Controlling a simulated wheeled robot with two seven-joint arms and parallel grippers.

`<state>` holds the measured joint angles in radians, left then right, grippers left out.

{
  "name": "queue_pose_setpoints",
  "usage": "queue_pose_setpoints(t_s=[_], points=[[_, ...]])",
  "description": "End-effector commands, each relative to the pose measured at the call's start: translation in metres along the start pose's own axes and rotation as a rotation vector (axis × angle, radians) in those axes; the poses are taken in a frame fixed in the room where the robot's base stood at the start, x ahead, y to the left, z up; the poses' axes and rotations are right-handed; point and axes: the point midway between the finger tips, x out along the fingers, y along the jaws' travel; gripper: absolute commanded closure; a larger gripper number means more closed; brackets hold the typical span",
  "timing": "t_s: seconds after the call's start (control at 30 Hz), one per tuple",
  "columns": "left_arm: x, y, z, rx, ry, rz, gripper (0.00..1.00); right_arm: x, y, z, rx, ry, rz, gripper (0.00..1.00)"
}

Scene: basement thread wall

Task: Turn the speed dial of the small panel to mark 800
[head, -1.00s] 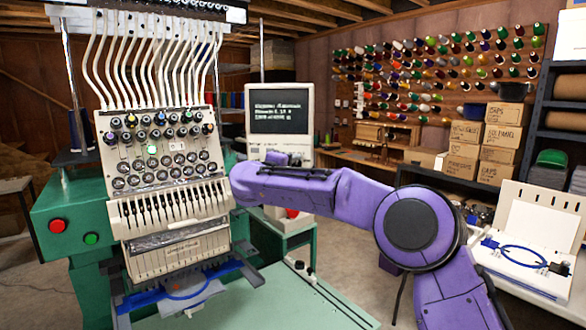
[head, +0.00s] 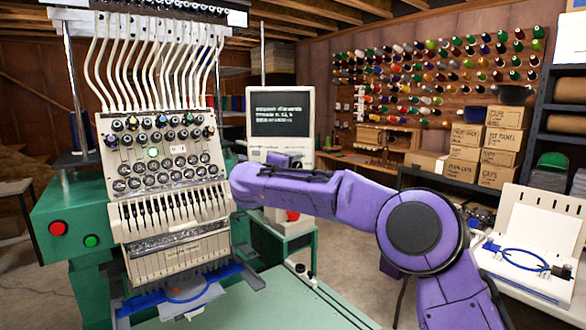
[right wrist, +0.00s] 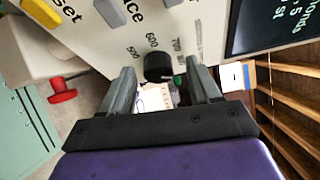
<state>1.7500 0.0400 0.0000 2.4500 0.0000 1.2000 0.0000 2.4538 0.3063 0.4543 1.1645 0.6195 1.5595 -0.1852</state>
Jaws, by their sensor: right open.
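The small panel (head: 262,152) is a cream console with a dark text screen (head: 281,113), behind my right arm in the head view. In the right wrist view its face (right wrist: 100,37) fills the top. The speed dial (right wrist: 158,68) is a black round knob with marks 500, 600 and 700 printed around it. Its pointer is not clear, and I cannot read mark 800. My right gripper (right wrist: 160,77) is open, with one finger on each side of the dial; I cannot tell whether they touch it. The head view hides these fingers. My left gripper is not in view.
A red knob (right wrist: 62,90) sits on a cream box to the left. A large embroidery machine (head: 160,170) stands left of my arm. A green table (head: 270,300) is in front.

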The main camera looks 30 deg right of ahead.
Motion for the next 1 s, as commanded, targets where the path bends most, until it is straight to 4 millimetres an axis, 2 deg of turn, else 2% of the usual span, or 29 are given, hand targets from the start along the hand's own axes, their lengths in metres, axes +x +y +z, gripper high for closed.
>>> queue_pose_setpoints(t_s=[0.3,0.5,1.0], points=[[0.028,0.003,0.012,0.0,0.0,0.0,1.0,-0.069,0.003,0.001,0.0,-0.005,-0.004,0.38],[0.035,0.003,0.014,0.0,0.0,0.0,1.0,-0.099,0.0,0.001,0.0,-0.002,-0.003,0.38],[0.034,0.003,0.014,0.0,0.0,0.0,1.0,-0.103,-0.001,0.001,0.0,-0.002,-0.001,0.38]])
